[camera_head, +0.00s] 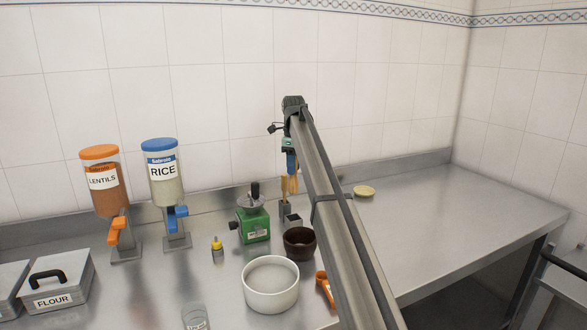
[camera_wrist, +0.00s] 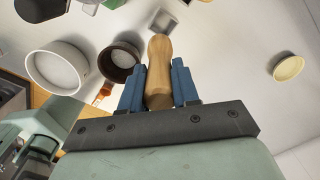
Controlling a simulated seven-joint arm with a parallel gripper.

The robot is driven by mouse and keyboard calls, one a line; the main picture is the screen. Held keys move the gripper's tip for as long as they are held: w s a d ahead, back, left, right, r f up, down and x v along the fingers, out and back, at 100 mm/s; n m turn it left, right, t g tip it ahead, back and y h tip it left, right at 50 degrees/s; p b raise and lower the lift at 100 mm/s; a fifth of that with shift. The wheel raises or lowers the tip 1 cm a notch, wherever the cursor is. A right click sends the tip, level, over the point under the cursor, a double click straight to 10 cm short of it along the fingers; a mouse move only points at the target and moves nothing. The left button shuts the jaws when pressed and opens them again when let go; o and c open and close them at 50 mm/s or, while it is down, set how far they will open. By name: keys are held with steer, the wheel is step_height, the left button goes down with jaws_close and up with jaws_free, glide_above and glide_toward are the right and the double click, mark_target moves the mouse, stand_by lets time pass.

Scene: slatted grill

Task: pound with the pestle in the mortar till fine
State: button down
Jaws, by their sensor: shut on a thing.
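My gripper (camera_wrist: 158,86) has blue fingers and is shut on a wooden pestle (camera_wrist: 160,55) with a rounded end. In the head view my gripper (camera_head: 291,165) is raised above the back of the counter, partly hidden by my arm. A dark brown bowl, which looks like the mortar (camera_head: 299,243), stands on the counter below and in front of it. The mortar also shows in the wrist view (camera_wrist: 106,62), to the left of the pestle and apart from it. Its inside looks pale in the middle, but I cannot tell what it holds.
A green grinder (camera_head: 254,224) and a rice dispenser (camera_head: 164,188) stand further left. A pale yellow dish (camera_head: 364,192) lies at right, where the counter is mostly clear.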

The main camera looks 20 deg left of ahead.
steer(key=s+d+f, duration=0.1)
steer(key=s+d, duration=0.6)
steer(key=s, duration=0.5)
steer(key=shift+f, duration=0.25)
steer(key=shift+f, duration=0.25)
step_height(320, 180, down, 7)
steer(key=shift+r, duration=0.2)
stand_by(0.4)
steer(key=shift+f, duration=1.45)
steer(key=shift+f, duration=0.1)
stand_by(1.3)
